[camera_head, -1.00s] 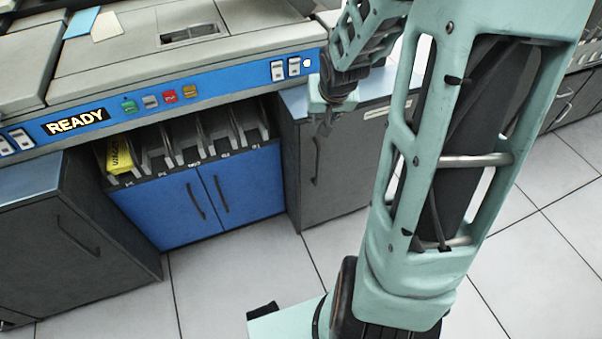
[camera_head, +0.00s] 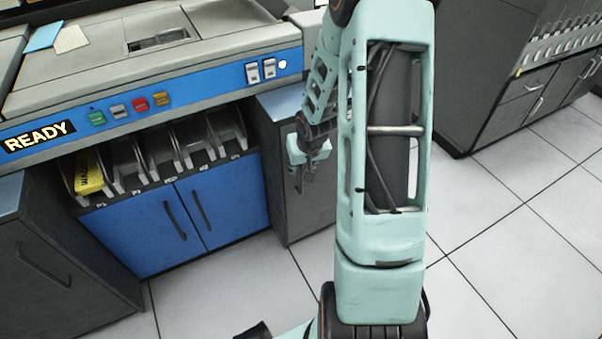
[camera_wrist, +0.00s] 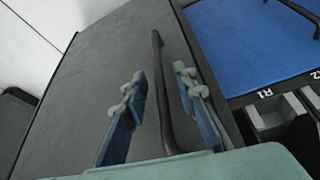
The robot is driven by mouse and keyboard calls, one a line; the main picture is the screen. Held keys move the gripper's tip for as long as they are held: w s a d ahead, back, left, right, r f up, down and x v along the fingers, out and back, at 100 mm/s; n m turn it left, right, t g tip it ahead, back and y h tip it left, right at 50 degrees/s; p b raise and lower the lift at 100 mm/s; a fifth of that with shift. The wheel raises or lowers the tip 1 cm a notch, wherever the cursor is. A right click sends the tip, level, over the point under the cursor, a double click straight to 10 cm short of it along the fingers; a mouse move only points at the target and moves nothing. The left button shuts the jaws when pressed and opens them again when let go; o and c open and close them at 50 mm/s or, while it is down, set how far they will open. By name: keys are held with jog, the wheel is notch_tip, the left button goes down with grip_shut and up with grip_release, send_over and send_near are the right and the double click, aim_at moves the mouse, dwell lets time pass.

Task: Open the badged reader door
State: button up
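The grey reader door (camera_head: 312,205) is on the cabinet just right of the blue doors and looks shut. In the wrist view the door (camera_wrist: 100,70) fills the middle, with a black bar handle (camera_wrist: 157,50) running along it near one edge. My gripper (camera_head: 306,172) is in front of this door in the head view and covers most of the handle. In the wrist view my gripper (camera_wrist: 160,80) is open, with one blue-padded finger on each side of the handle. Gaps show between both fingers and the bar. No badge is visible now; my arm hides part of the door.
Blue doors (camera_head: 185,220) with black handles are to the left, below slots holding a yellow card pack (camera_head: 88,175). A console with a READY sign (camera_head: 40,135) is above. A grey drawer cabinet (camera_head: 480,100) is at right. Tiled floor (camera_head: 500,240) in front is clear.

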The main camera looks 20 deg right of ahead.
jog(key=shift+w+f, duration=0.3)
jog(key=shift+f, duration=0.3)
grip_shut()
